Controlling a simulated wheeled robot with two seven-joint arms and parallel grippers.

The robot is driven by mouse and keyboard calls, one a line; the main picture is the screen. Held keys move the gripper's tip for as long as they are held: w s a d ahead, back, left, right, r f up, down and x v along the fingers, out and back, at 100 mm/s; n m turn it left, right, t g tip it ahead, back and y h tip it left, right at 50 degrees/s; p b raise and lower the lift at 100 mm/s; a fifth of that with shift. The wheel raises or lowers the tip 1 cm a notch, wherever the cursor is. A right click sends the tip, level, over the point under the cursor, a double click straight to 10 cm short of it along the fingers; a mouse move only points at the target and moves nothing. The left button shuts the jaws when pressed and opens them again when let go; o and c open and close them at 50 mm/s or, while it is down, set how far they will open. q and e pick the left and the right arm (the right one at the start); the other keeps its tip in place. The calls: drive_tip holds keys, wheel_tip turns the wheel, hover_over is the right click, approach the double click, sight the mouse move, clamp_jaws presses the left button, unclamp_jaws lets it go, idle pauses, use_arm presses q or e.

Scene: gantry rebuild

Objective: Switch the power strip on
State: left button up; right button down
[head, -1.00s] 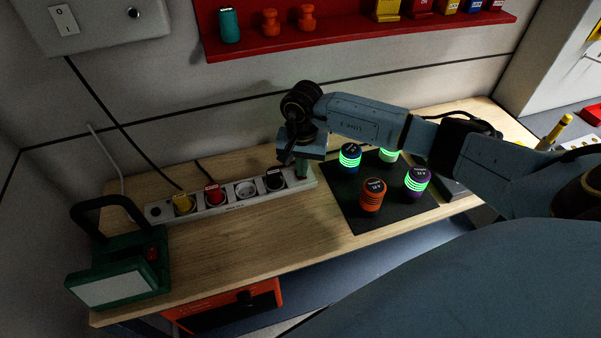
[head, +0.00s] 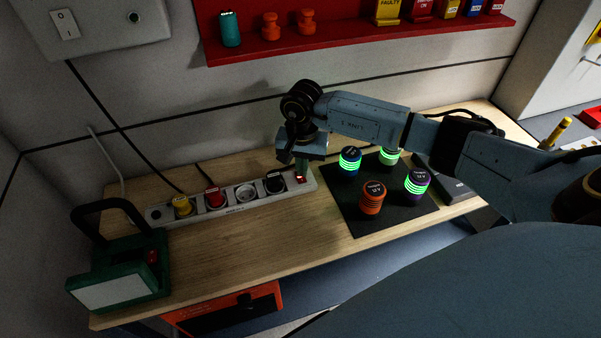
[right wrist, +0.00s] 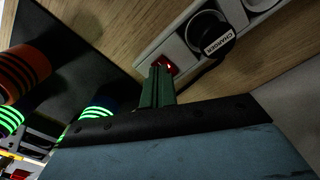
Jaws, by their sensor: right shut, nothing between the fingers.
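The white power strip (head: 232,203) lies along the back of the wooden bench. Yellow, red and black plugs sit in it, and one socket is empty. Its red rocker switch (head: 300,180) at the right end glows red; it also shows lit in the right wrist view (right wrist: 168,67). My right gripper (head: 302,166) points down right at the switch end, with shut, empty green fingertips. In the right wrist view the fingertips (right wrist: 158,72) are at the switch's edge; I cannot tell whether they touch it. My left gripper is not in view.
Several banded cylinders, such as the orange one (head: 372,199), stand on a black mat (head: 350,218) right of the strip. A green lamp (head: 118,270) stands at the bench's left. A red shelf (head: 350,42) is on the wall. The bench front is mostly clear.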

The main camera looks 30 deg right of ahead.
sight(301, 180)
drive_tip(key=shift+r+p, duration=1.25)
drive_tip(key=shift+r, duration=1.4)
drive_tip(key=shift+a+f, duration=0.1)
